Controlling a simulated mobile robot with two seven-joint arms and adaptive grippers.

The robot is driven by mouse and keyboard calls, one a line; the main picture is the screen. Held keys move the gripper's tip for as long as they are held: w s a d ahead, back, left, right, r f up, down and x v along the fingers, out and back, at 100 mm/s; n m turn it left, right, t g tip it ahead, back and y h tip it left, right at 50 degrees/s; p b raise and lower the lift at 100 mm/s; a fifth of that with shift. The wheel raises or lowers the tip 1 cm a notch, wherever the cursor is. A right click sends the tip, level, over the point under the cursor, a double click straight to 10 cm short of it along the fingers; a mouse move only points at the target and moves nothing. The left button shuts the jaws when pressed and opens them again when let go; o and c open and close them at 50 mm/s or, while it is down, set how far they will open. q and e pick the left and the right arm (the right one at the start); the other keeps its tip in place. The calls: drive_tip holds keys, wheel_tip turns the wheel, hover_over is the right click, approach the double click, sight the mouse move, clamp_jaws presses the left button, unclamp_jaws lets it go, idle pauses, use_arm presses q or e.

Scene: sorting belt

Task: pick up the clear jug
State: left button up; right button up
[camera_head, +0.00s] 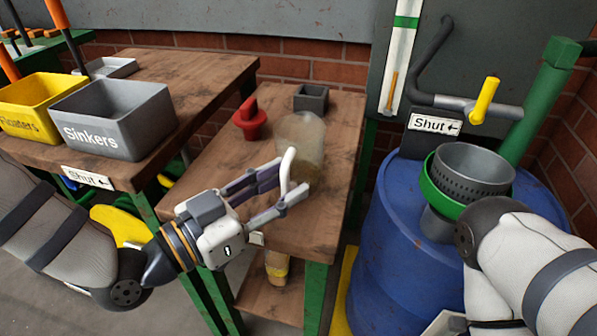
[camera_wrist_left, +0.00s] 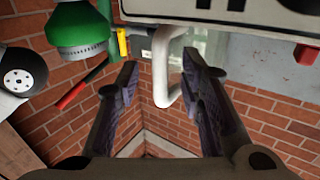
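The clear jug (camera_head: 303,135), see-through with something brownish low inside, stands upright on the wooden table (camera_head: 222,160). Its white handle (camera_head: 287,165) faces my left gripper. My left gripper (camera_head: 290,177) is open at the handle, with its fingers spread to either side of it. The left wrist view also shows the white handle (camera_wrist_left: 163,90) between the two separated fingertips (camera_wrist_left: 162,72), with a gap on both sides. My right arm comes in at the right edge of the head view, but its gripper does not show.
A red object (camera_head: 250,120) and a small dark box (camera_head: 311,97) stand behind the jug. Yellow (camera_head: 40,90) and grey "Sinkers" (camera_head: 120,125) bins stand at left. A blue drum (camera_head: 385,250) with a grey strainer (camera_head: 472,168) is at right. A bottle (camera_head: 277,268) sits on the lower shelf.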

use_arm(q)
drive_tip(key=shift+w+d, duration=0.35)
drive_tip(key=shift+d, duration=0.1)
clamp_jaws()
